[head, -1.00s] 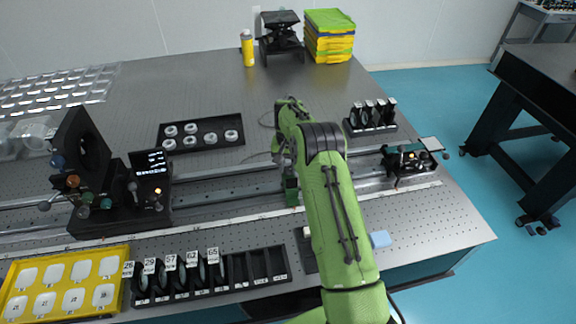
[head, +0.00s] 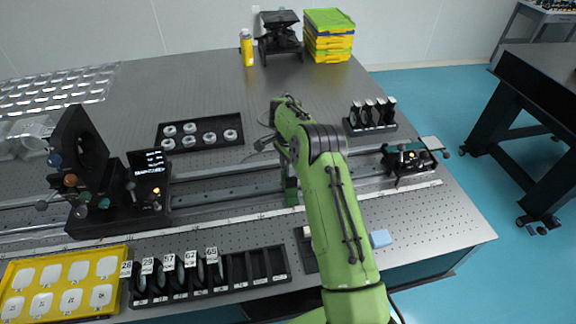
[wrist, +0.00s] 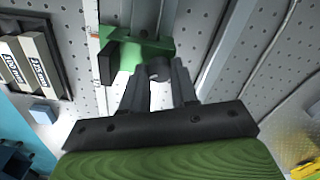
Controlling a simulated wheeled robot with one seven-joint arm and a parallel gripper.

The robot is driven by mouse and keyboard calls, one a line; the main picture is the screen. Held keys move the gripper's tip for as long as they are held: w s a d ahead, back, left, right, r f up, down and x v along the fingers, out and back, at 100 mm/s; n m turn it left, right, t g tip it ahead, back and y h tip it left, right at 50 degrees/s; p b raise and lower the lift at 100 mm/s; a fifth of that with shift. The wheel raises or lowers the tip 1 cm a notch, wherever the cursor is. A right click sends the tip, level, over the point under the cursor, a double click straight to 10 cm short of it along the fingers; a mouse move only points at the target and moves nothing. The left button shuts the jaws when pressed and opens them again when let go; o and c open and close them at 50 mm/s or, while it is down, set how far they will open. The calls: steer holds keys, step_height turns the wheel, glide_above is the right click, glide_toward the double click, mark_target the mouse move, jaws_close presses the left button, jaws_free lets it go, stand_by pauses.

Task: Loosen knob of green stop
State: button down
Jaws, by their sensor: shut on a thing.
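The green stop (head: 291,190) sits on the long rail in the middle of the table, mostly beside my arm in the head view. In the wrist view the green stop (wrist: 146,48) shows as a green block on the rail with a dark part at its left. Its grey knob (wrist: 159,70) faces my gripper (wrist: 159,82). The two dark fingers stand on either side of the knob and are shut on it. In the head view my arm hides the gripper's fingertips and the knob.
The rail (head: 235,194) runs across the table, with a black device with a small screen (head: 150,175) at left and another black mount (head: 408,162) at right. A black tray with rings (head: 200,133) lies behind. A numbered holder rack (head: 240,275) and yellow tray (head: 125,262) line the front.

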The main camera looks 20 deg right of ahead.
steer(key=shift+m, duration=0.6)
steer(key=shift+r, duration=0.1)
steer(key=c, duration=0.9)
jaws_free()
steer(key=shift+o, duration=0.2)
step_height(320, 180, up, 16)
steer(key=p, duration=0.3)
steer(key=shift+p, duration=0.4)
